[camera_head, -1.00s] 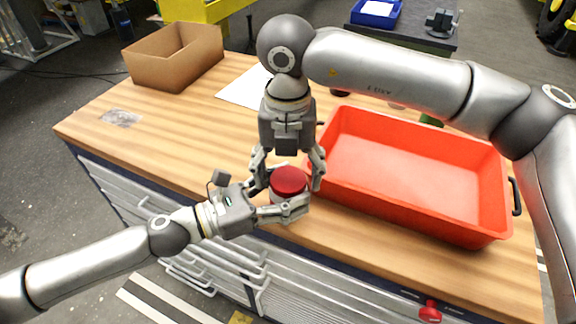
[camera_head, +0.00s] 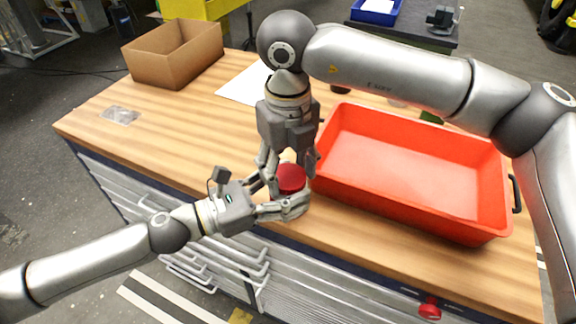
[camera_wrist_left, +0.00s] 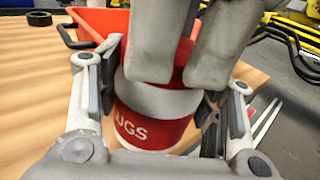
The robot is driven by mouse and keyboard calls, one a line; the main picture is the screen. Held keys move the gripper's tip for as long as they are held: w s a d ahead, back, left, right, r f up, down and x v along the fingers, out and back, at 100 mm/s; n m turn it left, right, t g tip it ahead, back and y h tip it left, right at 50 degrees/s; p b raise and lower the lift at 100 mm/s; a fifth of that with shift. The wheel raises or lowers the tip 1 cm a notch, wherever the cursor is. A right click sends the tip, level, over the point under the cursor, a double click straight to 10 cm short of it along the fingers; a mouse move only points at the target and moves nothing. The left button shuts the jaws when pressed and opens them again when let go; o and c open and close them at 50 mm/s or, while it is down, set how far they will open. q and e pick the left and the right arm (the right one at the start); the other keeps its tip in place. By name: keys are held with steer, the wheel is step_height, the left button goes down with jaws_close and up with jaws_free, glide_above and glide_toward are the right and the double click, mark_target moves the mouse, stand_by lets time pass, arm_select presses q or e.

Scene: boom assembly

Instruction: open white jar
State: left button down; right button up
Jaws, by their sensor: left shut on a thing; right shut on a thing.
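The white jar (camera_wrist_left: 152,128) has a red band with white lettering, partly readable as "UGS", in the left wrist view. Its red lid (camera_head: 290,179) shows in the head view, at the bench's front edge. My left gripper (camera_head: 284,209) is shut around the jar's body from the left, and its fingers flank the jar in the wrist view. My right gripper (camera_head: 290,173) reaches down from above and is shut on the lid. Its fingers hide much of the lid in the wrist view. I cannot tell whether the lid is apart from the jar.
A large red tray (camera_head: 410,205) stands on the wooden bench (camera_head: 190,130) just right of the jar. An open cardboard box (camera_head: 175,60) and a white paper sheet (camera_head: 243,88) lie farther back. The bench's left part is mostly clear.

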steer(key=o, duration=1.1)
steer(key=shift+r, duration=0.1)
steer(key=shift+r, duration=2.25)
steer(key=m, duration=0.2)
steer(key=r+m, duration=0.1)
steer(key=m, duration=0.1)
steer(key=r+m, duration=0.1)
steer(key=m, duration=0.3)
steer(key=r+m, duration=0.1)
steer(key=m, duration=0.1)
steer(key=shift+r+m, duration=0.1)
steer(key=shift+m, duration=0.3)
steer(key=shift+f, duration=3.95)
steer(key=shift+c, duration=0.2)
